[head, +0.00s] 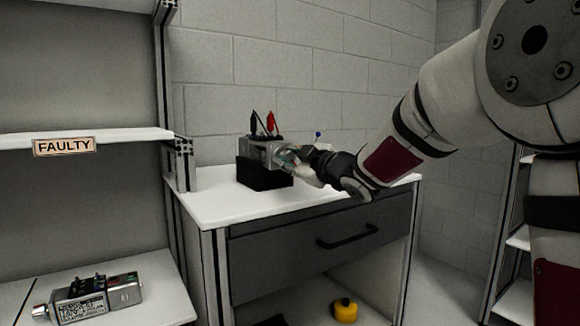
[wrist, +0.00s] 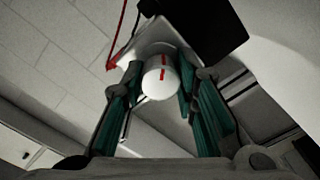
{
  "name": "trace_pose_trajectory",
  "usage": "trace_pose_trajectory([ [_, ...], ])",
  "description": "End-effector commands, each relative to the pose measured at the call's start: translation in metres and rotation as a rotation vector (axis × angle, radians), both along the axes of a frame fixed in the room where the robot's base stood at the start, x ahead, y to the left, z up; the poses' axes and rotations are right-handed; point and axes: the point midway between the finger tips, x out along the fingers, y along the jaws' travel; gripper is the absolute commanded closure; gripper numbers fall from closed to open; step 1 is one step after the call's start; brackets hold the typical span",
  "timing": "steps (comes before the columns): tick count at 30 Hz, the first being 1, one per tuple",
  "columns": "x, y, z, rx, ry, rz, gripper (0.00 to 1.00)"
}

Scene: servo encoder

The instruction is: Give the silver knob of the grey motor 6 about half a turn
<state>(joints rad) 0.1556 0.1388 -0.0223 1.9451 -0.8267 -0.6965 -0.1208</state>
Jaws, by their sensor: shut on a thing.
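A grey motor (head: 258,151) sits on a black block on the white top of the cabinet; its number cannot be read. Its silver knob (wrist: 160,80) faces my wrist camera, a pale round end with a red mark running roughly upright across it. My gripper (head: 287,158) reaches in from the right at the motor's knob end. In the wrist view its teal-padded fingers (wrist: 163,92) stand on either side of the knob and are shut on it. In the head view the gripper hides the knob.
Red and black leads (head: 270,124) rise from the motor's top. A second motor (head: 95,298) lies on the lower left shelf, below a shelf labelled FAULTY (head: 64,146). The white cabinet top (head: 215,206) is clear in front. A yellow object (head: 344,310) sits below the drawer.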

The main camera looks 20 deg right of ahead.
Motion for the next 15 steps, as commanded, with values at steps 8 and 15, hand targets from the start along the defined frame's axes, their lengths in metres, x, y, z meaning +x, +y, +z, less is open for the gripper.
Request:
trace_pose_trajectory([
  [8,0.0002,0.0007,-0.0012,-0.077,-0.023,0.001,1.0],
  [15,0.0003,0.0008,-0.0009,-0.09,-0.027,0.001,1.0],
])
